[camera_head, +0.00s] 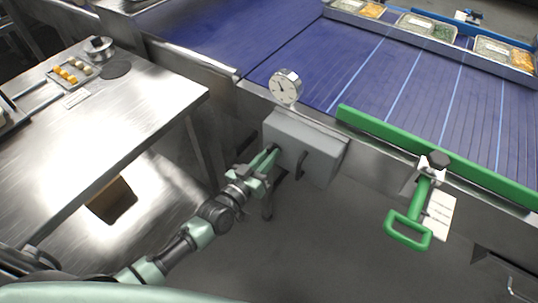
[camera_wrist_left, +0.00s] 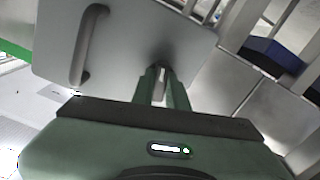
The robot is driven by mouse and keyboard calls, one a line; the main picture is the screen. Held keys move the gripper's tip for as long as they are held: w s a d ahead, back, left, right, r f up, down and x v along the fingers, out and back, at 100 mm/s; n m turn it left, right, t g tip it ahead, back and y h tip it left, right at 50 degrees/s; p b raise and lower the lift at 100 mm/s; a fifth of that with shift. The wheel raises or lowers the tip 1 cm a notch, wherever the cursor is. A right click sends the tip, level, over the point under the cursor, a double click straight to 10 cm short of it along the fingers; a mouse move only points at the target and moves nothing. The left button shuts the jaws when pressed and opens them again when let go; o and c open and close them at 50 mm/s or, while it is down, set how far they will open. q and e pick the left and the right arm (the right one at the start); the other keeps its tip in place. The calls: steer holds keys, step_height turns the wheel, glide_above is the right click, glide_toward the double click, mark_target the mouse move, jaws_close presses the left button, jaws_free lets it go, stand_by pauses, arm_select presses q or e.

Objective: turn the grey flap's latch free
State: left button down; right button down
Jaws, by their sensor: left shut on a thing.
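The grey flap (camera_head: 312,143) is the front of a grey box on the side of the blue conveyor, with a dark bar handle (camera_head: 300,166) on its right part. My left gripper (camera_head: 272,152) is at the left part of the flap, its fingers shut on the small latch there. The fingers hide most of the latch in the head view. My right gripper is not in view.
A round dial gauge (camera_head: 285,86) stands just above the box. A green handle (camera_head: 410,229) hangs from a clamp to the right, beside a green rail (camera_head: 430,152). A steel table (camera_head: 130,120) stands at the left. Filled trays (camera_head: 428,27) sit beyond the blue belt (camera_head: 300,45).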

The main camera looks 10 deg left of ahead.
arm_select(q)
steer(key=n, duration=0.3)
steer(key=n+b, duration=0.1)
steer(key=n, duration=0.2)
stand_by(0.3)
steer(key=shift+n+b, duration=0.5)
steer(key=shift+n, duration=1.3)
